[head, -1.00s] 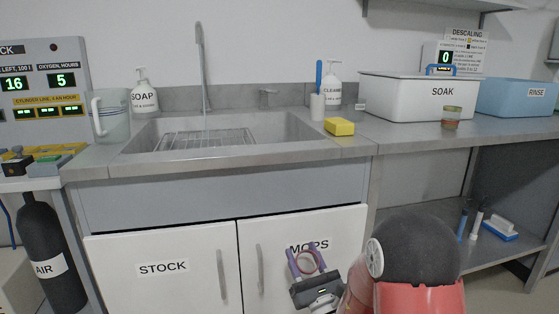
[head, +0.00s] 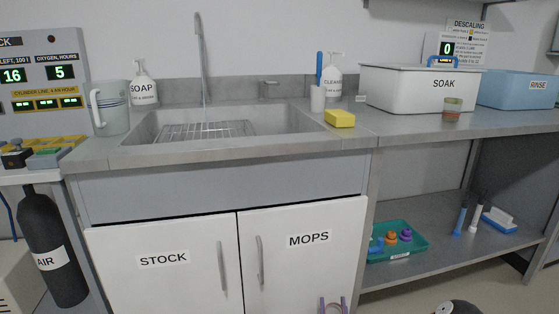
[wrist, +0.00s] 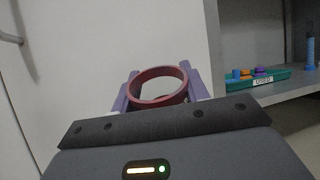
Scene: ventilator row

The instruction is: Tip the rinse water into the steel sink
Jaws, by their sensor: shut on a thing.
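The steel sink (head: 290,127) is set in the counter, with a wire rack (head: 200,133) inside and a tall tap (head: 201,60) above it. My gripper (head: 333,306) is at the bottom edge of the head view, low in front of the MOPS door and well below the sink. In the wrist view its purple fingers (wrist: 160,92) are shut on a dark red round-rimmed thing (wrist: 160,72), like a cup. I cannot tell whether it holds water. A blue tub marked RINSE (head: 520,90) stands on the counter at the far right.
A jug (head: 113,115) and a soap bottle (head: 143,90) stand left of the sink. A yellow sponge (head: 340,118), a white SOAK tub (head: 410,90) and a small glass (head: 452,109) stand to its right. A teal tray (head: 410,246) lies on the low shelf.

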